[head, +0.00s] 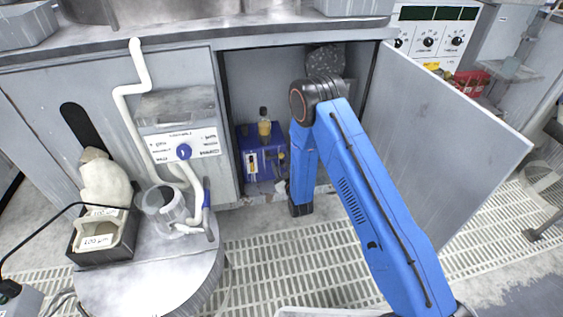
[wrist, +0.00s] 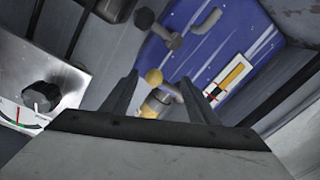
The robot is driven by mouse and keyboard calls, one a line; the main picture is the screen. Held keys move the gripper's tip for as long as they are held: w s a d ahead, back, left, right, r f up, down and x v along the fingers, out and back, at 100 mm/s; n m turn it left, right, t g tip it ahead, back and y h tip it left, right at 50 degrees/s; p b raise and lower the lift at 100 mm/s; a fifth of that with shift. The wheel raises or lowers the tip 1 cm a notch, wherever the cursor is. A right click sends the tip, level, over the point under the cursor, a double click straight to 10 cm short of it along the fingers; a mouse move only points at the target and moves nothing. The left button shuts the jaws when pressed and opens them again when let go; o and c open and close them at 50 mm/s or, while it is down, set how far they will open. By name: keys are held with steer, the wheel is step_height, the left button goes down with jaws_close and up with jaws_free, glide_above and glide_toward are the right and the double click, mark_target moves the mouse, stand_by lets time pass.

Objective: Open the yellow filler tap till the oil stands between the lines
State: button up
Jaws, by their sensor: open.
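A blue pump (head: 262,160) stands inside the open cabinet, and its blue face (wrist: 225,40) fills the top of the wrist view. A bottle with yellow oil (head: 264,126) stands on it; it also shows in the wrist view (wrist: 154,105). A round yellow knob, apparently the filler tap (wrist: 153,77), lies between the fingers of my gripper (wrist: 160,78). My gripper is open, and I cannot tell whether it touches the knob. The sight gauge (wrist: 229,73) shows a yellow strip with dark and red marks; the oil level against the lines is unclear.
The cabinet door (head: 435,140) stands open on the right. A dark knob (wrist: 172,40) and a grey pipe (wrist: 207,22) sit close by on the pump. A white panel with a dial and black knob (wrist: 40,95) is at the left of the wrist view.

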steer(key=shift+w+a, duration=0.15)
steer(key=shift+w, duration=0.2)
steer(key=shift+c, duration=0.4)
jaws_close()
